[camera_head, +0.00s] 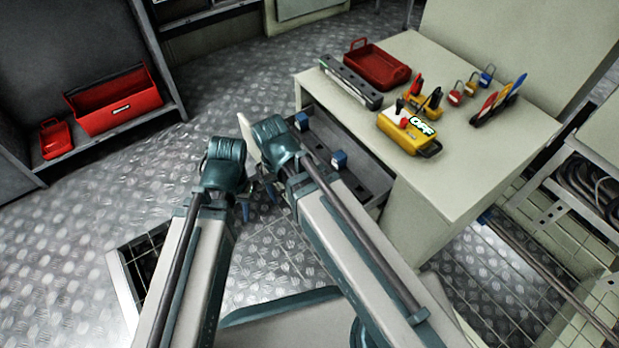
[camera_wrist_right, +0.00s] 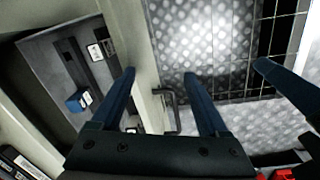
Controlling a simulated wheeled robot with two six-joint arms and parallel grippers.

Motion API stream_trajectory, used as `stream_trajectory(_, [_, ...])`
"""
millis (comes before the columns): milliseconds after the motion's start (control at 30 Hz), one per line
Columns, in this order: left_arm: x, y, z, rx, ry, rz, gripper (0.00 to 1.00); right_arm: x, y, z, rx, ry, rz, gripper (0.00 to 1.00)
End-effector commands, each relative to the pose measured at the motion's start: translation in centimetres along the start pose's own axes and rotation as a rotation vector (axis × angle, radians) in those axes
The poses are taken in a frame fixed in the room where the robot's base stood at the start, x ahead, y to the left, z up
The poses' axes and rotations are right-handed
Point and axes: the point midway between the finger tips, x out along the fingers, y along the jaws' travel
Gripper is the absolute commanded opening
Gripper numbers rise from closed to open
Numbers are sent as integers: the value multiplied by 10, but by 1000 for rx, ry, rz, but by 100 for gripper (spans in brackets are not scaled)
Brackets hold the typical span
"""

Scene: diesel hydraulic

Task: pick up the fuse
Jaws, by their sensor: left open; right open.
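Two small blue blocks sit in the open grey drawer (camera_head: 322,140) in the head view, one near its far end (camera_head: 302,121) and one near its middle (camera_head: 338,160). I cannot tell for sure that either is the fuse. The right wrist view shows a blue block with a pale face (camera_wrist_right: 78,100) in the drawer, left of my right gripper. My right gripper (camera_wrist_right: 160,73) is open and empty beside the drawer; its arm hides part of the drawer in the head view. My left gripper (camera_head: 246,208) is open and low, left of the drawer.
The cabinet top (camera_head: 455,185) above the drawer holds a red tray (camera_head: 376,66), a long dark holder (camera_head: 350,82), a yellow lockout box (camera_head: 405,135) and several padlocks. A red toolbox (camera_head: 115,103) stands on a shelf at left. The patterned floor (camera_head: 95,235) is mostly clear.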

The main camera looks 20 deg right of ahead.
Motion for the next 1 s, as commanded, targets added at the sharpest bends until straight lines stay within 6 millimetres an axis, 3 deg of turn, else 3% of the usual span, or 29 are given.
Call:
stream_trajectory(267, [-11,-2,1,-2,-1,-1,45,-10,23,-38,363,-2,-27,78])
stream_trajectory(600, [-29,-4,2,-6,-2,-4,45,-24,81,-101,1086,-26,-81,78])
stream_trajectory(800, [-31,-4,2,-7,-2,-4,45,-25,95,-111,1258,-35,-93,78])
stream_trajectory(1000, [-29,-4,2,-6,-2,-4,45,-22,96,-111,1270,-35,-94,78])
